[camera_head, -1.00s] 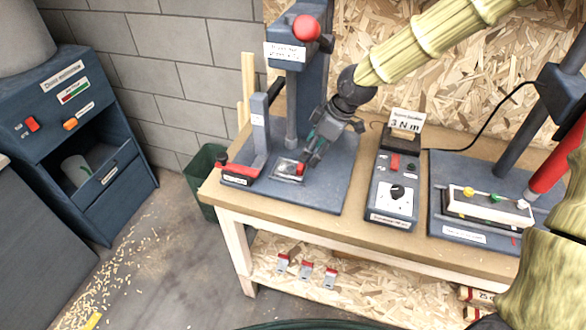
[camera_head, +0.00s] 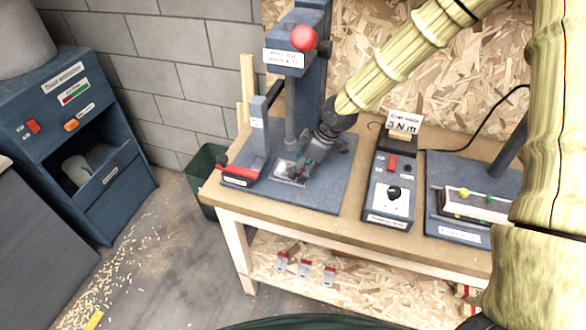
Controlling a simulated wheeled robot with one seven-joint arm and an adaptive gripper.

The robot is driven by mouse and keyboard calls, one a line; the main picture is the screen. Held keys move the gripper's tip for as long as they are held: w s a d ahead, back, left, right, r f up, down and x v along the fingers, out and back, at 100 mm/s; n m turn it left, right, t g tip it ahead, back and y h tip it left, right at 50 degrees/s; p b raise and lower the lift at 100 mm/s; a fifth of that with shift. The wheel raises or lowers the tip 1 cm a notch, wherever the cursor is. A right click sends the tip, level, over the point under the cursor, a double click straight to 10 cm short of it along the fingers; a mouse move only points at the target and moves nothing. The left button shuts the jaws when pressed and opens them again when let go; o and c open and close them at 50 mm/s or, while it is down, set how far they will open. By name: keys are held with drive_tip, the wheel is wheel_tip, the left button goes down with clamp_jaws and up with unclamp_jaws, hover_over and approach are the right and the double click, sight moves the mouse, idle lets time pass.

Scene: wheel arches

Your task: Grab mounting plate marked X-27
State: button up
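A small light metal plate (camera_head: 282,167) lies on the blue-grey base of the press, below its ram. No X-27 mark can be read on it at this size. My gripper (camera_head: 297,173) reaches down from the upper right, and its fingertips are at the plate's right part, covering it. I cannot tell whether the fingers touch the plate or are closed on it. Several similar small pieces with red tops (camera_head: 305,267) sit on the lower shelf, their marks also unreadable.
The press (camera_head: 285,60) with a red ball knob stands over the plate. A red-handled lever fixture (camera_head: 240,172) is close on the left. A control box (camera_head: 391,200) with a dial stands to the right. A blue cabinet (camera_head: 75,130) and a green bin (camera_head: 205,165) are farther left.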

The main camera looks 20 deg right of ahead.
drive_tip(key=shift+a+f, duration=0.1)
drive_tip(key=shift+f, duration=0.25)
drive_tip(key=c, duration=1)
drive_tip(key=shift+o, duration=0.2)
